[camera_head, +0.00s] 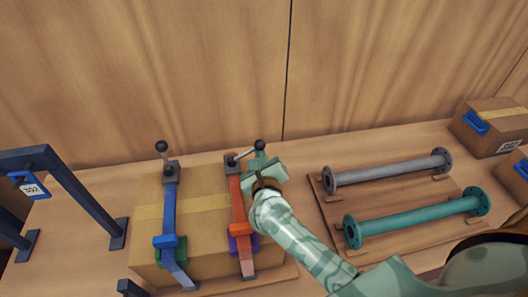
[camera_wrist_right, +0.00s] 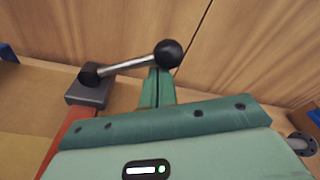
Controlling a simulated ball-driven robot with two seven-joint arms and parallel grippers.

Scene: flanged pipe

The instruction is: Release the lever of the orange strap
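The orange strap (camera_head: 237,203) runs over the cardboard box (camera_head: 205,228). Its lever (camera_head: 244,155) has a metal rod and black knob, slanting up to the right from a grey base (camera_head: 233,167). In the wrist view the lever (camera_wrist_right: 130,65) runs from its base (camera_wrist_right: 88,93) to the knob (camera_wrist_right: 169,53). My right gripper (camera_head: 260,160) is beside the base, with its fingers close together and looking shut. In the wrist view the fingertips (camera_wrist_right: 156,78) are at the knob end, partly hidden by it; contact is unclear. My left gripper is not in view.
A blue strap (camera_head: 169,210) with an upright lever (camera_head: 164,157) crosses the same box to the left. A grey pipe (camera_head: 390,172) and a teal pipe (camera_head: 415,217) lie on a wooden board at right. A dark blue frame (camera_head: 85,200) stands at left. A wooden wall is behind.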

